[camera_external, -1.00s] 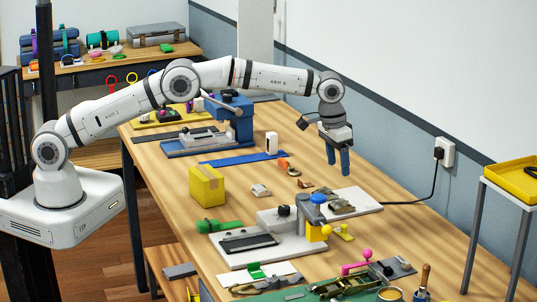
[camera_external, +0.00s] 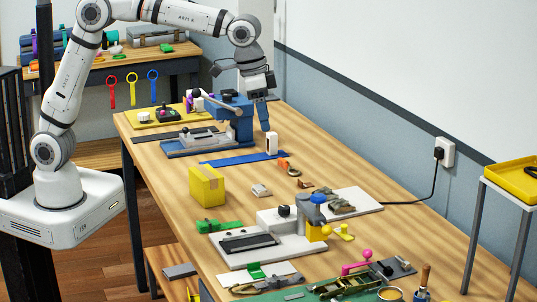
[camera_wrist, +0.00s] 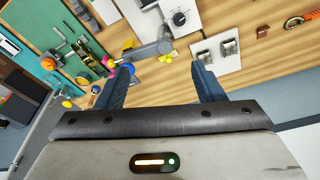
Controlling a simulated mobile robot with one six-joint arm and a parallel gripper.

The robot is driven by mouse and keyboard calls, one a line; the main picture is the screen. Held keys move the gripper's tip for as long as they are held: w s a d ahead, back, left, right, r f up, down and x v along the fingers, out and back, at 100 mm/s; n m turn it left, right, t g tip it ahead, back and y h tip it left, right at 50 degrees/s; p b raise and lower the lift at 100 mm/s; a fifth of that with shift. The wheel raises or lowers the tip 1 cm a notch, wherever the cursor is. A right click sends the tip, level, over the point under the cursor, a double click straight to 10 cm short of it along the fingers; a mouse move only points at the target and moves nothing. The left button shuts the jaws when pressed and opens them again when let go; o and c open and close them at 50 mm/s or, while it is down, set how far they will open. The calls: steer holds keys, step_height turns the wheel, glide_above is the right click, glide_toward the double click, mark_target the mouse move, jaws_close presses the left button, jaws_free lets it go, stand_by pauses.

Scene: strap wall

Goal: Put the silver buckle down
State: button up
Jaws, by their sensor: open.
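My gripper (camera_external: 262,112) is raised above the far part of the bench, by the blue press. Its blue fingers are apart in the wrist view (camera_wrist: 163,70), with nothing held between them. A small silver buckle (camera_external: 261,190) lies on the bare wood right of the yellow box, well away from my gripper. Two more metal buckle pieces (camera_external: 341,206) lie on a white plate (camera_external: 368,204); they also show in the wrist view (camera_wrist: 229,47). I cannot tell for certain which piece is the task's buckle.
A blue press (camera_external: 231,118) stands at the far end near my gripper. A yellow box (camera_external: 207,186), a blue strap (camera_external: 243,159) and a white-based fixture (camera_external: 265,240) occupy the bench. An orange roll (camera_external: 284,165) lies near a white block (camera_external: 271,142). Bare wood lies along the right edge.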

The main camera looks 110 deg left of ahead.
steer(key=s+d+r+m, duration=0.1)
steer(key=s+d, duration=0.4)
steer(key=s, duration=0.3)
steer(key=s+d+r+m, duration=0.1)
steer(key=s+d, duration=0.4)
steer(key=s, duration=0.3)
steer(key=s+d+f+m, duration=0.1)
steer(key=s+d+f, duration=0.1)
steer(key=s, duration=0.6)
steer(key=s+d+f+m+t, duration=0.1)
steer(key=s+d+f, duration=0.2)
steer(key=s, duration=0.4)
steer(key=shift+s+f+m+h, duration=0.4)
steer(key=shift+f, duration=0.4)
